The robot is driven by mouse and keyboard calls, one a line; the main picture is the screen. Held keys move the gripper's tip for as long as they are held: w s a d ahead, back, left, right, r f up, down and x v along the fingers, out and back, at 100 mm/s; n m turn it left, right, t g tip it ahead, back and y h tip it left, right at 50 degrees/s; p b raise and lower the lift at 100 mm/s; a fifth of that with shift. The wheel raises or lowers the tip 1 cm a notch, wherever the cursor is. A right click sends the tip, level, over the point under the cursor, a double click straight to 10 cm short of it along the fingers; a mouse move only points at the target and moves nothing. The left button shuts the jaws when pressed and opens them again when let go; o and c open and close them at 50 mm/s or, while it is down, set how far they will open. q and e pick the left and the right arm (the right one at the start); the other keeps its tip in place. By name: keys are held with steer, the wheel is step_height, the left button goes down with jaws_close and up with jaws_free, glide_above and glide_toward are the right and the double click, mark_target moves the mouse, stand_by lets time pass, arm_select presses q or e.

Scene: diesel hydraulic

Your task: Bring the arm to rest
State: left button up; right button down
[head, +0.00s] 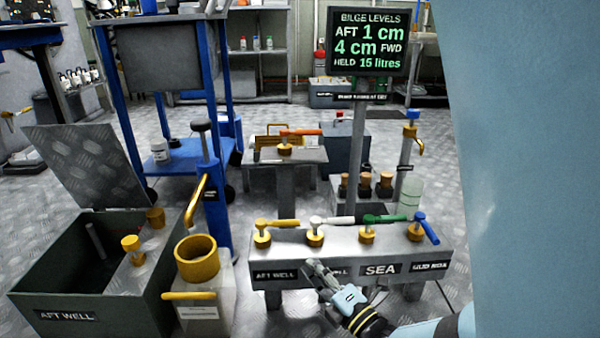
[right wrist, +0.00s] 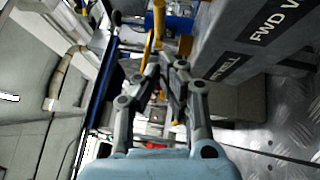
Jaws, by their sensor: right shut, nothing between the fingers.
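My right gripper (head: 318,272) is in front of the grey valve bench (head: 350,252), covering part of one of its labels. In the right wrist view the gripper's fingers (right wrist: 165,72) are together with nothing between them. The bench carries a yellow-handled valve (head: 262,233), a white-handled valve (head: 315,232), a green-handled valve (head: 367,231) and a blue-handled valve (head: 417,229). Its front side with a label also shows in the right wrist view (right wrist: 240,45). I cannot tell whether the gripper touches the bench. My left gripper is not in view.
An open aft well box (head: 60,305) stands at the left, beside a container with a yellow ring top (head: 197,262). A blue hand pump (head: 213,190) stands behind. A bilge level screen (head: 367,42) stands at the back. My pale blue arm blocks the right side.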

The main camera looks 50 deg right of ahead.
steer(key=shift+d+v, duration=0.15)
steer(key=shift+v, duration=0.55)
steer(key=shift+d+v, duration=0.1)
steer(key=shift+v, duration=0.6)
steer(key=shift+s, duration=0.15)
